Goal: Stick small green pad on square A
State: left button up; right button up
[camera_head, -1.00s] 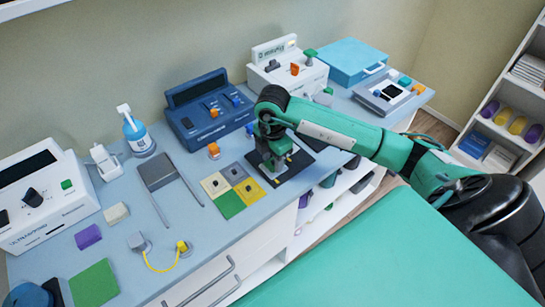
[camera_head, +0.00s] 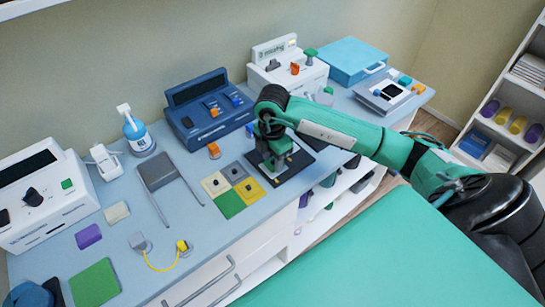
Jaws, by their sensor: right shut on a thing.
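My right gripper (camera_head: 274,164) points down over a dark square board (camera_head: 293,172) on the counter. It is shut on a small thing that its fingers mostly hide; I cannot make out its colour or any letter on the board. Left of the board lies a block of small squares: beige (camera_head: 212,186), grey (camera_head: 234,172), yellow (camera_head: 250,190) and green (camera_head: 229,205). The green one is flat and lies nearest the front edge. A larger green pad (camera_head: 95,283) lies at the lower left. My left gripper is not in view.
A blue device (camera_head: 208,115) and a white device (camera_head: 288,72) stand behind the board. A grey piece with two rods (camera_head: 158,171) lies left of the squares. A yellow cable (camera_head: 163,267) is near the front. A teal couch (camera_head: 390,255) fills the lower right.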

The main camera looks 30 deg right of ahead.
jog(key=shift+f+b, duration=0.4)
jog(key=shift+f, duration=0.3)
dwell(1.6)
dwell(1.2)
jog(key=o, duration=0.9)
jog(key=shift+r, duration=0.1)
jog(key=shift+r, duration=0.15)
jog(key=shift+r+p, duration=2.55)
jog(key=shift+r, duration=0.85)
